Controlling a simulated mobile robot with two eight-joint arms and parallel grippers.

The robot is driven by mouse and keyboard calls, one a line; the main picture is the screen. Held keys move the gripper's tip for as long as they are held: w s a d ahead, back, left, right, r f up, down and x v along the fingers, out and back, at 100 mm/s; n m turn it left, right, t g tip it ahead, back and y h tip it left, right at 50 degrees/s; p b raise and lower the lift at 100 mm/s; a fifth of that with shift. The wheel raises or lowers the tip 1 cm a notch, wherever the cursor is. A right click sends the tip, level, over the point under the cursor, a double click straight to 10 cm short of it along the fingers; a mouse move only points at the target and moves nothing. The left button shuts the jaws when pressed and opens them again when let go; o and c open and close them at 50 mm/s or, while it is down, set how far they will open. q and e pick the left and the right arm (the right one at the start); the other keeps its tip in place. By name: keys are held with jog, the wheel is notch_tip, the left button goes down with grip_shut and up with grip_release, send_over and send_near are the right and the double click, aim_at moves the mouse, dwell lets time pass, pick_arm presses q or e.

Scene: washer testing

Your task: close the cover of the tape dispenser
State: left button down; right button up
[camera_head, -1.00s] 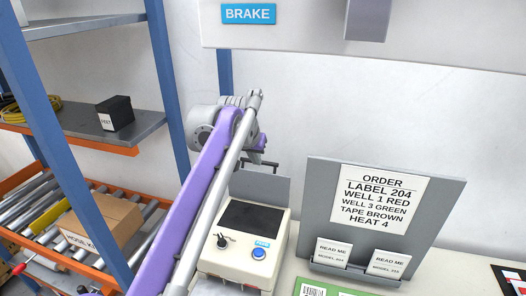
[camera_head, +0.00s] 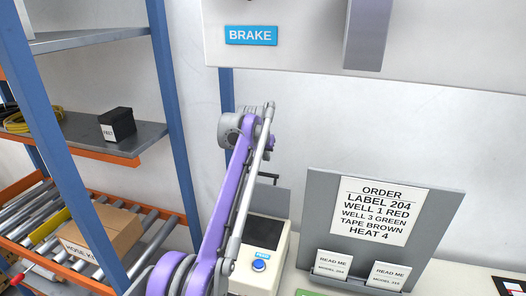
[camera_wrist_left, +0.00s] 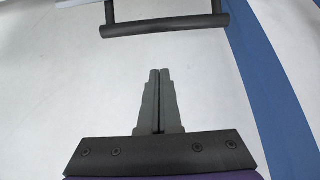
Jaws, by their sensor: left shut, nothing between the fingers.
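The beige box with a dark top (camera_head: 265,231) and a blue button, seemingly the tape dispenser, stands at the lower middle of the head view. My left arm hides its left side. A grey panel, seemingly its cover (camera_head: 273,202), stands up at its rear, open. A thin dark bar handle (camera_head: 264,176) shows above it. My left gripper (camera_wrist_left: 158,72) is shut and empty in the left wrist view. A dark bar (camera_wrist_left: 165,26) lies across, beyond and apart from its fingertips in that picture. In the head view my arm hides the fingers. My right gripper is not in view.
A grey order board (camera_head: 325,205) with two READ ME cards stands to the right of the box. A blue-posted rack (camera_head: 176,120) with a cardboard box (camera_head: 100,232) is at left. A panel marked BRAKE (camera_head: 251,35) hangs above.

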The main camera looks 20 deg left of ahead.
aim_at(263, 173)
pick_arm(q)
jog(key=s+f+b, duration=0.2)
jog(key=s, duration=0.1)
jog(key=shift+s, duration=0.1)
jog(key=shift+f, duration=0.15)
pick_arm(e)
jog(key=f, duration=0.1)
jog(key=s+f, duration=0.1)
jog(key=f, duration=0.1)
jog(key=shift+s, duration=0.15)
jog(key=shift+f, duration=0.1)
